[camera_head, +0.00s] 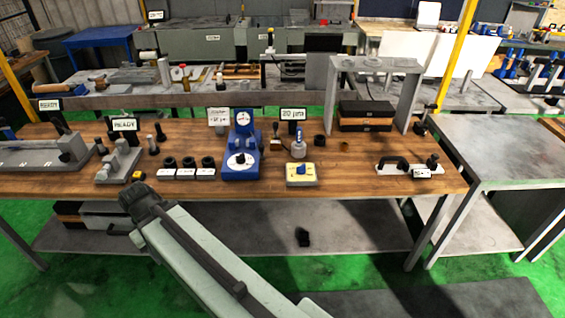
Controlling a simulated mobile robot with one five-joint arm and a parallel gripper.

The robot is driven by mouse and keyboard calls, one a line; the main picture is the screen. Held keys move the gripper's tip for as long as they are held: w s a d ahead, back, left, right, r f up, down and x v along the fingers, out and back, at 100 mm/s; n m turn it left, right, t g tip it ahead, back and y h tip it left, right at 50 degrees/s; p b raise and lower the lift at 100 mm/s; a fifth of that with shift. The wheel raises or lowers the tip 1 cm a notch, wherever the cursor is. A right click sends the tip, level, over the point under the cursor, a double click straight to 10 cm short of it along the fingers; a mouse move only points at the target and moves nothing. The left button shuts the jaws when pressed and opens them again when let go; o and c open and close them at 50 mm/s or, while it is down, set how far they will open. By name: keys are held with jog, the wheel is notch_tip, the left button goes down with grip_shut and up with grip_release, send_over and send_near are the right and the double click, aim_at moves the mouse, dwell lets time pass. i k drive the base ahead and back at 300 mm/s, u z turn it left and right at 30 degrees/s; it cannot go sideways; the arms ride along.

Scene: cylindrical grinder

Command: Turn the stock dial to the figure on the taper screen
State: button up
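A cream box with a blue knob (300,173) sits near the front middle of the wooden bench. A small screen reading about "20 µm" (292,114) stands behind it. A white sign-like screen (218,117) stands left of the blue device and shows small text ending in "µm"; its figure is too small to read surely. The blue device (241,150) has a round white dial low on its front and a gauge above. I cannot tell which dial is the stock dial. My arm reaches up-left from the bottom, ending in a dark joint before the bench; no gripper fingers show.
A grey fixture (119,163) and READY screen (124,124) stand further left. A grey gantry (377,65) and black-handled piece (408,168) are at right. The bench's front edge is free at middle right.

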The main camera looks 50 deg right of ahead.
aim_at(301, 170)
jog(key=i, duration=0.95)
jog(key=z, duration=0.4)
